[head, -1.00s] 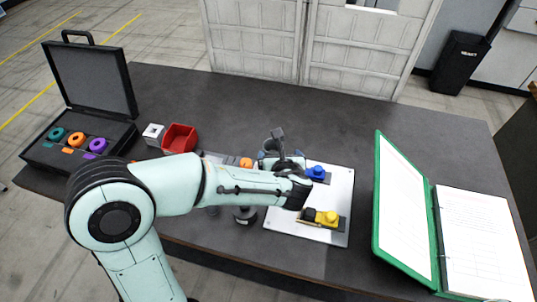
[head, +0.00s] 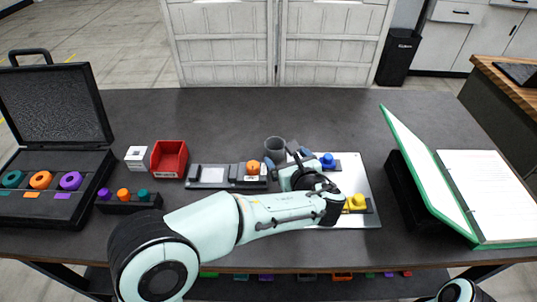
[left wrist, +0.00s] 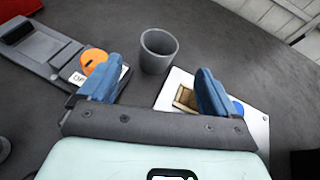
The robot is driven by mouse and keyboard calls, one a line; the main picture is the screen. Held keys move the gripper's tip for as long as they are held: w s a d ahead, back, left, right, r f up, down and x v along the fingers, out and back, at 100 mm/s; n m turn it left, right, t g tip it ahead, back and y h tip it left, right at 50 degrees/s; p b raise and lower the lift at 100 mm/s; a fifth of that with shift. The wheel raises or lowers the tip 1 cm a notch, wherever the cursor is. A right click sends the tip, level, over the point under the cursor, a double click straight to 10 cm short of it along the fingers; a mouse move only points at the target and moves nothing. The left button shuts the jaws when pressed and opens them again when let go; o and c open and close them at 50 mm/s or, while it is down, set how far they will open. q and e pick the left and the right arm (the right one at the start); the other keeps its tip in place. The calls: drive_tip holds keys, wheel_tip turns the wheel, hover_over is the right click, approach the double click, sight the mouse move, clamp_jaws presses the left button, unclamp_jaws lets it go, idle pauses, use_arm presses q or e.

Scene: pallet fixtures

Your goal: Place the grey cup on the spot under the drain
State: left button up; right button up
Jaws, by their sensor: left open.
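The grey cup (head: 275,148) stands upright on the table behind the white plate; it also shows in the left wrist view (left wrist: 158,51). My left gripper (head: 288,160) is open and empty, its blue fingers pointing toward the cup. In the left wrist view the cup is beyond and between the open fingertips (left wrist: 152,80), apart from them. The white plate (head: 362,184) carries a blue knob (head: 327,160) and a yellow knob (head: 356,202); my arm covers part of it. A tan square recess (left wrist: 185,98) shows on the plate. I cannot clearly make out the drain.
A grey fixture with an orange knob (head: 253,168) is left of the cup. A red bin (head: 169,158), a white block (head: 136,157) and an open black case (head: 50,105) are farther left. A green binder (head: 430,170) stands right. The table behind the cup is clear.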

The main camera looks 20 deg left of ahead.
use_arm(q)
approach(272, 142)
drive_tip(key=x, duration=0.3)
drive_tip(key=shift+d, duration=0.15)
drive_tip(key=shift+x, duration=3)
drive_tip(key=c, duration=1.1)
wheel_tip(272, 142, up, 20)
drive_tip(key=p, duration=0.5)
drive_tip(key=shift+f, duration=0.15)
drive_tip(key=shift+c, duration=0.2)
drive_tip(key=shift+s, duration=0.1)
